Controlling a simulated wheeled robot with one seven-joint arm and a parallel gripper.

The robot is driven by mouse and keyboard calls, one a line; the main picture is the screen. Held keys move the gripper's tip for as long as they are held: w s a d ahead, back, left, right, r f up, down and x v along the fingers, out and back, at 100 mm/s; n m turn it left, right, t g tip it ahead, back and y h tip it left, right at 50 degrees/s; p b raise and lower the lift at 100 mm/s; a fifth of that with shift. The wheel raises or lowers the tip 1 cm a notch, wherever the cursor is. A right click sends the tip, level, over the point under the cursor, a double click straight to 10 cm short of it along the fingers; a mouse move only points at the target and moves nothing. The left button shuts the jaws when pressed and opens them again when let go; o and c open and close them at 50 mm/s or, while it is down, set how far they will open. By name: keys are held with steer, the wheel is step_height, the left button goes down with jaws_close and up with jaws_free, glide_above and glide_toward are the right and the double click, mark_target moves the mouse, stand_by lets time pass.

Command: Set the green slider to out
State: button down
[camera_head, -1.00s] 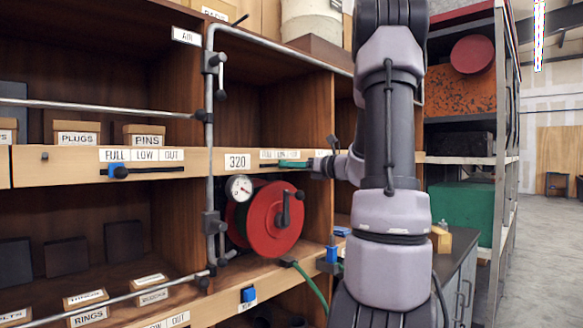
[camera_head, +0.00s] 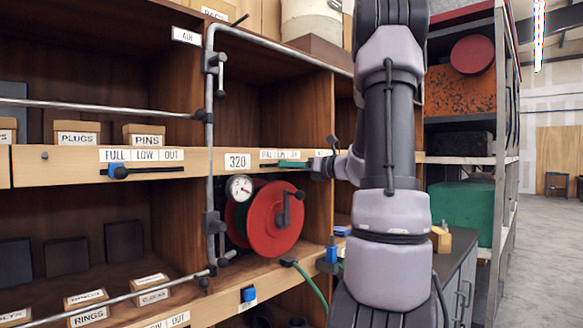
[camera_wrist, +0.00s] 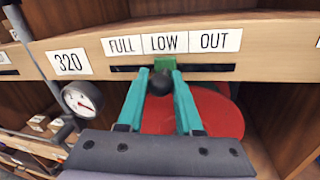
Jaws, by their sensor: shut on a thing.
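The green slider (camera_wrist: 166,65) sits in a dark slot (camera_wrist: 208,67) under the word LOW on the label strip (camera_wrist: 171,43), which reads FULL, LOW, OUT. A round black knob (camera_wrist: 160,82) stands out in front of the slider. My gripper (camera_wrist: 160,80) is shut on this knob, with one teal finger on each side. In the head view my gripper (camera_head: 290,164) is at the shelf rail, right of the 320 plate (camera_head: 237,162). The slider itself cannot be made out there.
A red reel (camera_head: 270,232) and a pressure gauge (camera_head: 240,187) are below the rail. A grey pipe (camera_head: 209,130) stands left of the 320 plate. A blue slider (camera_head: 116,171) with its own FULL, LOW, OUT label is further left.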

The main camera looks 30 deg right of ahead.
stand_by(0.4)
steer(key=w+d, duration=0.2)
steer(key=d, duration=0.4)
steer(key=shift+d, duration=0.1)
steer(key=c, duration=0.6)
jaws_free()
steer(key=shift+w+d, duration=0.1)
steer(key=shift+d, duration=0.05)
steer(key=v, duration=1)
steer(key=shift+s+d, duration=0.15)
steer(key=shift+s, duration=0.2)
